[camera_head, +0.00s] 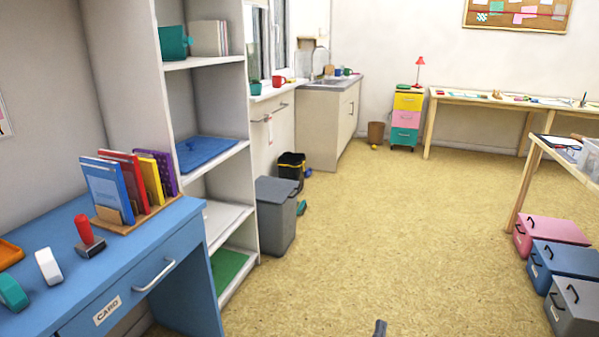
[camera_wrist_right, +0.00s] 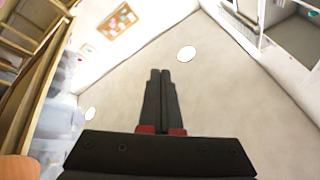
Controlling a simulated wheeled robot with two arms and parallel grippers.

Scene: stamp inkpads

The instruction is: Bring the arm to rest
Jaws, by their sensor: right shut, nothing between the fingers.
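My right gripper shows in the right wrist view (camera_wrist_right: 160,75), its two dark fingers pressed together with nothing between them. It points up toward the ceiling and the far corner of the room. In the head view only a small dark tip of my right gripper (camera_head: 380,328) shows at the bottom edge, above the floor and away from the furniture. My left gripper is in neither view.
A blue desk (camera_head: 135,262) at the left bears a red-handled stamp (camera_head: 84,230) and a book rack (camera_head: 135,217). A grey bin (camera_head: 276,215) stands beside the shelves. Coloured boxes (camera_head: 550,232) sit at the right. The middle floor (camera_head: 380,220) is clear.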

